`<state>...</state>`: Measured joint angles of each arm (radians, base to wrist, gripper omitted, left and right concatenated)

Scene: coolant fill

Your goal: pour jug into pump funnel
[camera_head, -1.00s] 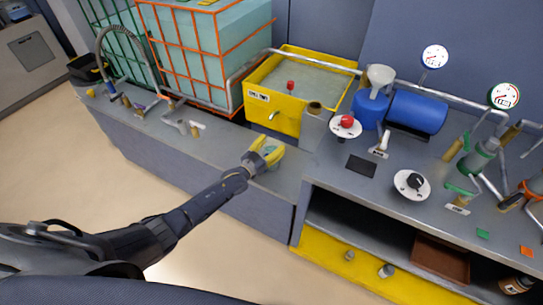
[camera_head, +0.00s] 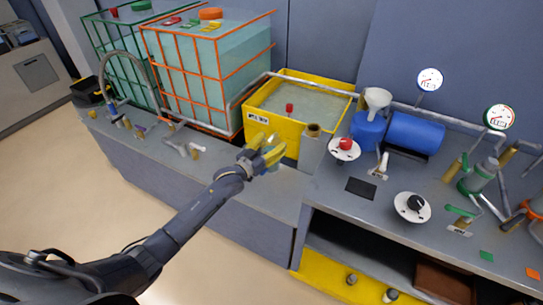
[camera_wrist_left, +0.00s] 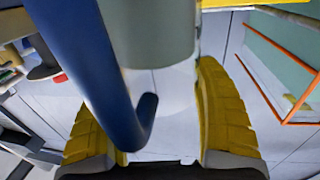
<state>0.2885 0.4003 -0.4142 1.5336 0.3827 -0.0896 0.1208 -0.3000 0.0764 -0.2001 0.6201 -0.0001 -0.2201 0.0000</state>
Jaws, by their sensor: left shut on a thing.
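My left gripper (camera_head: 264,152) is in front of the yellow open tank, above the low bench. In the left wrist view its yellow-padded fingers (camera_wrist_left: 155,95) are shut on the jug (camera_wrist_left: 160,35), one on each side. The jug has a pale lower part, a grey-green part above and a blue handle (camera_wrist_left: 85,60). In the head view the fingers mostly hide the jug. The white pump funnel (camera_head: 377,97) stands on the blue pump (camera_head: 367,131), on the bench to the right, apart from my gripper. My right gripper is not in view.
The yellow tank (camera_head: 263,122) holds pale liquid; a grey post (camera_head: 311,150) stands at its right. A red knob (camera_head: 346,144), a blue cylinder (camera_head: 416,133) and a grey pipe (camera_head: 320,87) are near the funnel. Caged containers (camera_head: 205,75) stand at the left.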

